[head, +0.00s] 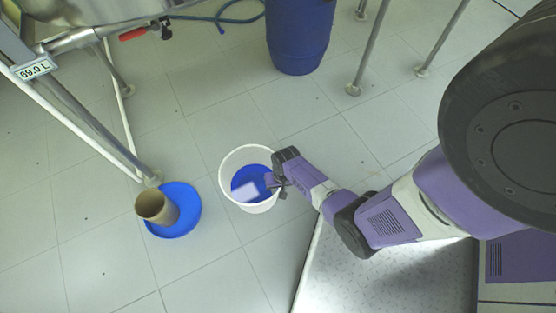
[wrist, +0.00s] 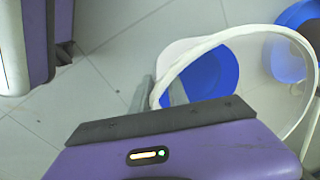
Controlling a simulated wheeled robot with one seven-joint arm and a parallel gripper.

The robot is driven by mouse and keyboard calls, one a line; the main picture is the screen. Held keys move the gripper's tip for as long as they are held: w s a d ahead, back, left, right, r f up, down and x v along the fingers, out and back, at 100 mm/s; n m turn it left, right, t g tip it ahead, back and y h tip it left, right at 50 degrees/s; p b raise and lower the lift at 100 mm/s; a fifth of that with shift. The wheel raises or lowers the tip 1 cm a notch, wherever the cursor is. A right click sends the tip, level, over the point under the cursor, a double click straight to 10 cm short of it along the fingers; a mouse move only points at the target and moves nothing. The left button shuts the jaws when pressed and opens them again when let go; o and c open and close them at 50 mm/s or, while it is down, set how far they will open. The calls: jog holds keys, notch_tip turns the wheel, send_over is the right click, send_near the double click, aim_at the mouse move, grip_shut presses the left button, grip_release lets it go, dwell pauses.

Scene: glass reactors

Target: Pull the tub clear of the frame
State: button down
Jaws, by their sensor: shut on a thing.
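The tub (head: 232,158) is a white, round, open-topped bucket with blue inside, standing on the tiled floor in the middle of the head view. In the wrist view its white rim (wrist: 222,37) arcs around the blue interior. My gripper (head: 277,183) is at the tub's right side and is shut on its rim; the fingers (wrist: 168,92) are partly hidden by my own wrist in the wrist view. The metal frame (head: 113,139) stands at the left. Its nearest visible foot is to the left of the tub, with floor showing between them.
A blue dish (head: 187,224) with a brown cup (head: 156,207) stands left of the tub, beside the frame's foot. A blue drum (head: 298,40) and metal legs (head: 371,45) stand at the back. A blue hose (head: 222,18) lies behind. Tiles in front are clear.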

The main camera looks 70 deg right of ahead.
jog(key=shift+s+a+f, duration=0.2)
jog(key=shift+s+a, duration=0.15)
jog(key=shift+a, duration=0.25)
jog(key=c, duration=1.2)
grip_release()
jog(key=shift+d, duration=0.1)
jog(key=r+p, duration=0.1)
jog(key=r, duration=0.1)
jog(key=r+p, duration=0.1)
jog(key=r, duration=0.2)
jog(key=r+p, duration=0.2)
jog(key=r, duration=0.1)
jog(key=shift+s+d, duration=0.2)
jog(key=shift+d, duration=0.1)
